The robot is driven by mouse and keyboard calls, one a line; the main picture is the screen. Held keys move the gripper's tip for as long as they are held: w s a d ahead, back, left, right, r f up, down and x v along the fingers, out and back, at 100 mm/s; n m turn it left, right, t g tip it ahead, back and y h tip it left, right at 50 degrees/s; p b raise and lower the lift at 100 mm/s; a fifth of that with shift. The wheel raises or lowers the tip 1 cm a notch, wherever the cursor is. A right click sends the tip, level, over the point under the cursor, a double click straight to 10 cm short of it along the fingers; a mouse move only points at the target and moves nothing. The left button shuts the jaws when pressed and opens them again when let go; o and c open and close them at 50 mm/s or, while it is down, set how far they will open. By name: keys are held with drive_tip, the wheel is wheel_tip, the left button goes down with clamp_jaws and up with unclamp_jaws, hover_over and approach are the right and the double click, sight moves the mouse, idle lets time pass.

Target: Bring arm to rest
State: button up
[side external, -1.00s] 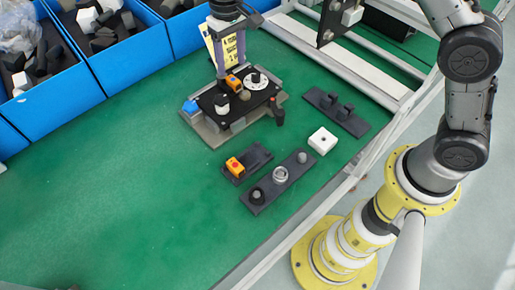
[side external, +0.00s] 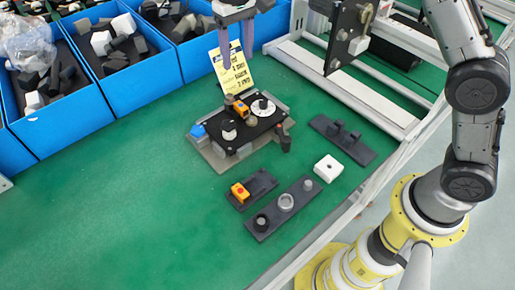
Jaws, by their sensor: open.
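My gripper (side external: 236,52) is at the top centre in the side external view, pointing down with its two fingers apart. It is empty and sits above the back of a black assembly board (side external: 262,128) on a grey base plate. A yellow card with printed text (side external: 234,72) shows behind and between the fingers. An orange block (side external: 240,109), a white disc (side external: 264,107) and a white-and-black knob (side external: 229,130) sit on the board. A blue block (side external: 198,131) is at its left edge. The upper part of my gripper is cut off by the frame.
Blue bins (side external: 122,95) of black and white parts line the back left. The green table's left front is clear.

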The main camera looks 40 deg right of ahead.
drive_tip(key=s+d+r+m+t, duration=0.15)
drive_tip(key=s+d+r, duration=0.3)
drive_tip(key=r, duration=0.55)
drive_tip(key=s+d+r+t, duration=0.1)
drive_tip(key=s+d+r, duration=0.15)
drive_tip(key=s, duration=0.35)
drive_tip(key=s+d+r+t, duration=0.1)
drive_tip(key=s+d+r, duration=0.1)
drive_tip(key=s+d, duration=0.3)
drive_tip(key=s+d+f+n+t, duration=0.1)
drive_tip(key=s+d+f+t, duration=0.1)
drive_tip(key=s+f, duration=1)
drive_tip(key=s, duration=0.4)
drive_tip(key=shift+s+d, duration=0.2)
drive_tip(key=shift+s, duration=0.2)
drive_tip(key=shift+n, duration=0.25)
